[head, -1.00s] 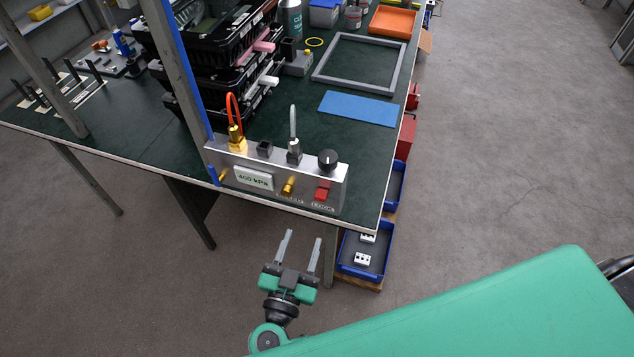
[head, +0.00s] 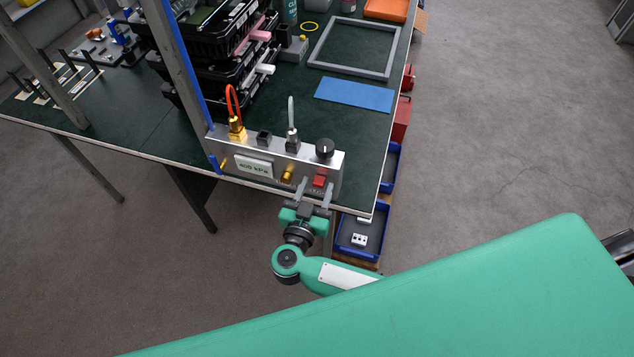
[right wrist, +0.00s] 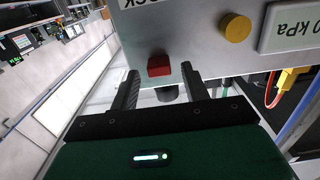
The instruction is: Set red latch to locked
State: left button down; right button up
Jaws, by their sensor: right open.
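The red latch (head: 319,181) is a small red block on the front face of a silver control box (head: 215,150) at the table's front edge. It also shows in the right wrist view (right wrist: 159,66), between my two fingers and near their tips. My right gripper (head: 315,186) is open, with its fingers pointing at the box front around the latch. In the right wrist view the right gripper (right wrist: 160,78) shows a gap between each finger and the latch. I cannot tell the latch's setting. My left gripper is not in view.
The box also carries a brass knob (head: 287,173), a black knob (head: 325,148), a 400 kPa display (head: 254,166) and an orange hose (head: 229,98). Blue bins (head: 350,252) stand below the table's right side. A blue mat (head: 354,95) lies behind the box.

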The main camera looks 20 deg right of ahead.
aim_at(317, 195)
jog(key=shift+w+d, duration=0.35)
jog(key=shift+w, duration=0.2)
grip_shut()
jog(key=shift+f+p, duration=1.45)
jog(key=shift+f, duration=0.55)
